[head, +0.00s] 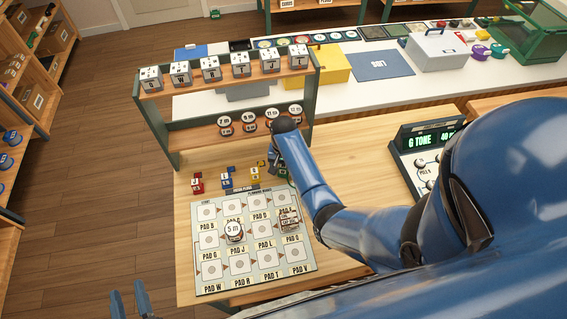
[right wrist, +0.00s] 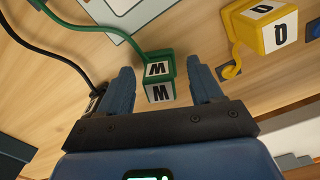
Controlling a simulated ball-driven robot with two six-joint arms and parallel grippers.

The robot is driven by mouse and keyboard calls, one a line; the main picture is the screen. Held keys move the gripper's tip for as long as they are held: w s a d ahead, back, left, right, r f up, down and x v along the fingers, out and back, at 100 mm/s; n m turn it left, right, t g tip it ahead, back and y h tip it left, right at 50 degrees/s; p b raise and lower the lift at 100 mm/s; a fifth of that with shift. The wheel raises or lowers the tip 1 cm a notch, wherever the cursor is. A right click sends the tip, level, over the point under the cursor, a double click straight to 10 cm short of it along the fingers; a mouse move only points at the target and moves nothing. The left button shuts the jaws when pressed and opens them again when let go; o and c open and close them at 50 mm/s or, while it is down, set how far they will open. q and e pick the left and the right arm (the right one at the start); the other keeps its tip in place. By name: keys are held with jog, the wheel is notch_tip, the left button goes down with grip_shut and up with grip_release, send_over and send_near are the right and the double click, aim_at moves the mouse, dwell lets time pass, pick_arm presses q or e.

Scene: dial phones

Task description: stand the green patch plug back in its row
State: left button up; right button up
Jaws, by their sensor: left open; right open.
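The green patch plug (right wrist: 158,85) shows in the right wrist view, with white lettered faces and a green cable (right wrist: 85,25) running up to the left. It sits on the wood between the two fingers of my right gripper (right wrist: 163,82), which is open, with a gap visible on the right side. I cannot tell whether the plug is upright or tilted. In the head view my right arm largely hides that spot. My left gripper (head: 129,300) is open and empty at the lower left, over the floor beside the table.
A yellow plug (right wrist: 260,25) stands right of the green one; a black cable (right wrist: 45,45) lies left. In the head view, red (head: 197,186) and blue (head: 227,181) plugs stand behind the pad board (head: 197,288). A shelf (head: 228,85) with lettered cubes rises behind them.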

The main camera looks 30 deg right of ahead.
notch_tip(320, 180, up, 12)
jog(key=s+f+t, duration=0.1)
jog(key=f, duration=0.1)
jog(key=s+a+f+n+t, duration=0.1)
jog(key=f, duration=0.2)
jog(key=s+f+t, duration=0.1)
jog(key=f+t, duration=0.1)
jog(key=shift+s+a+f+n+b, duration=0.25)
jog(key=shift+s+f+n+b, duration=0.05)
jog(key=shift+s+f+n, duration=0.1)
jog(key=s+t, duration=0.1)
jog(key=s+a+n+t, duration=0.1)
jog(key=s, duration=0.1)
jog(key=s+t, duration=0.2)
jog(key=shift+s+a+f+n, duration=0.2)
jog(key=shift+f+n, duration=0.15)
jog(key=shift+n, duration=0.05)
jog(key=s+a+r+n+t, duration=0.2)
jog(key=s+r+t, duration=0.7)
jog(key=s+r, duration=0.8)
jog(key=shift+r+n+t, duration=0.4)
jog(key=shift+r+n, duration=0.3)
jog(key=shift+n, duration=0.2)
jog(key=shift+s, duration=0.1)
